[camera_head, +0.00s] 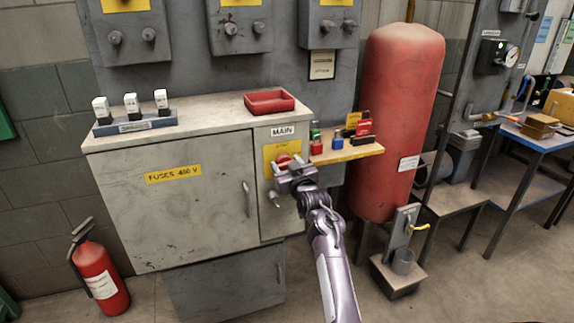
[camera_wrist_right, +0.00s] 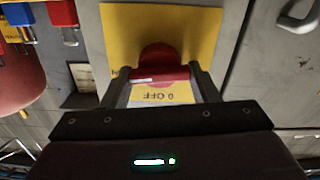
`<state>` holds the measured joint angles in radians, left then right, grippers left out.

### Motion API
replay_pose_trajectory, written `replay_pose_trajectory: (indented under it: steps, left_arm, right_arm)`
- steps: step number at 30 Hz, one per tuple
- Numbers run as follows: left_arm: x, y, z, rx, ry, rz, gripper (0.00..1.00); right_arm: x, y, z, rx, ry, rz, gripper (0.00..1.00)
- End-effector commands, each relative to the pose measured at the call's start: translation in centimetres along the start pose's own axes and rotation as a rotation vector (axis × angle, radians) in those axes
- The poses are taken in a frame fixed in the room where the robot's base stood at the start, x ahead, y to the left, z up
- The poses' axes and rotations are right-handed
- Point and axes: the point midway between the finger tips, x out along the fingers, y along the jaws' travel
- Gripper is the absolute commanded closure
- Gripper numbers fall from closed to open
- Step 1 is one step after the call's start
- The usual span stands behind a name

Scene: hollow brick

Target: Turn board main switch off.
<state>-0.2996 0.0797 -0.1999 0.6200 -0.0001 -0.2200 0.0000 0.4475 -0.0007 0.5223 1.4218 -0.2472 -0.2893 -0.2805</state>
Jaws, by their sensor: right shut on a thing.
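The main switch (camera_head: 283,159) is a red rotary knob on a yellow plate (camera_head: 270,150), under a "MAIN" label (camera_head: 283,130) on the grey cabinet's narrow right section. In the right wrist view the red knob (camera_wrist_right: 158,54) has a bar handle lying crosswise, with a white mark toward its left end. An upside-down "0 OFF" (camera_wrist_right: 160,97) print shows on the yellow plate between the fingers. My right gripper (camera_head: 284,165) is at the switch, its fingers (camera_wrist_right: 158,74) shut on the two ends of the handle. My left gripper is not in view.
A small shelf (camera_head: 360,152) with colored padlocks juts out right of the switch. A red tray (camera_head: 269,101) and a fuse block (camera_head: 135,125) sit on the cabinet top. A red tank (camera_head: 400,110) stands at the right, an extinguisher (camera_head: 98,270) at the lower left.

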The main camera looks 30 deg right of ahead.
Motion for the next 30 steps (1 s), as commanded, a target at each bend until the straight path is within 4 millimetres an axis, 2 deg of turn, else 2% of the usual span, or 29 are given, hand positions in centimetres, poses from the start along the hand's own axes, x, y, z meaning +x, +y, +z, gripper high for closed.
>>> replay_pose_trajectory:
  steps: [30]
  left_arm:
    - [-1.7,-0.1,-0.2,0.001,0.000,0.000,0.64]
  right_arm:
    - [0.0,-0.3,0.2,-0.947,-0.001,-0.002,0.68]
